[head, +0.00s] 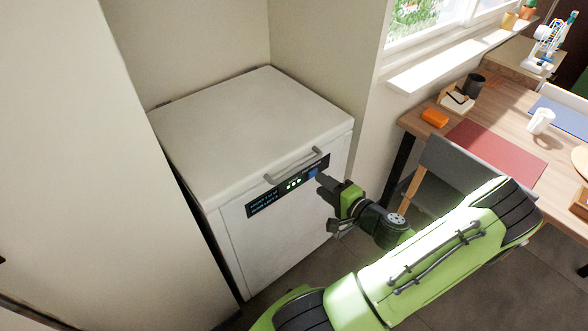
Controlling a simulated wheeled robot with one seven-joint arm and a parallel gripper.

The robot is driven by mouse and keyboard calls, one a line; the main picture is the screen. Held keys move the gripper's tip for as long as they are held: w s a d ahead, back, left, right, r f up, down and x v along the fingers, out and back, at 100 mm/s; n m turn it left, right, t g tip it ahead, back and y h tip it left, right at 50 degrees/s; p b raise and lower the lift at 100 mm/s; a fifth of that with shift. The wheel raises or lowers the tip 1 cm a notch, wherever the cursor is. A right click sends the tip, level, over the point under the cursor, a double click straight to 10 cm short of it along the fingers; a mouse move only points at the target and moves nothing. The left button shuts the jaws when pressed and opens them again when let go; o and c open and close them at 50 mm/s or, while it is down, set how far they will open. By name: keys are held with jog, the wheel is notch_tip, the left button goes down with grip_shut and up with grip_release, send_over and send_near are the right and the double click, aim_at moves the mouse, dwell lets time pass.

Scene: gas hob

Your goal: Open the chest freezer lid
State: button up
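The white chest freezer (282,221) stands in a wall recess at the left middle. Its lid (255,128) lies flat and closed on top. A grey bar handle (291,168) runs along the lid's front edge. Below it is a dark display panel (266,200) with green lights and a blue spot near its right end. My gripper (320,180) is at the right end of the panel, just below and right of the handle. It looks close to the front face; I cannot tell whether it touches. Its fingers are small and partly hidden, so their opening is unclear.
A tall white panel (85,150) stands close on the freezer's left. A wooden table (505,110) with a grey chair (455,185), mugs and mats is on the right. A window sill (450,55) is above. Grey floor shows between freezer and chair.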

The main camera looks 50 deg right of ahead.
aim_at(299, 170)
jog(key=b+x, duration=0.1)
jog(key=x, duration=1)
jog(key=shift+w, duration=0.2)
jog(key=shift+a, duration=0.1)
grip_shut()
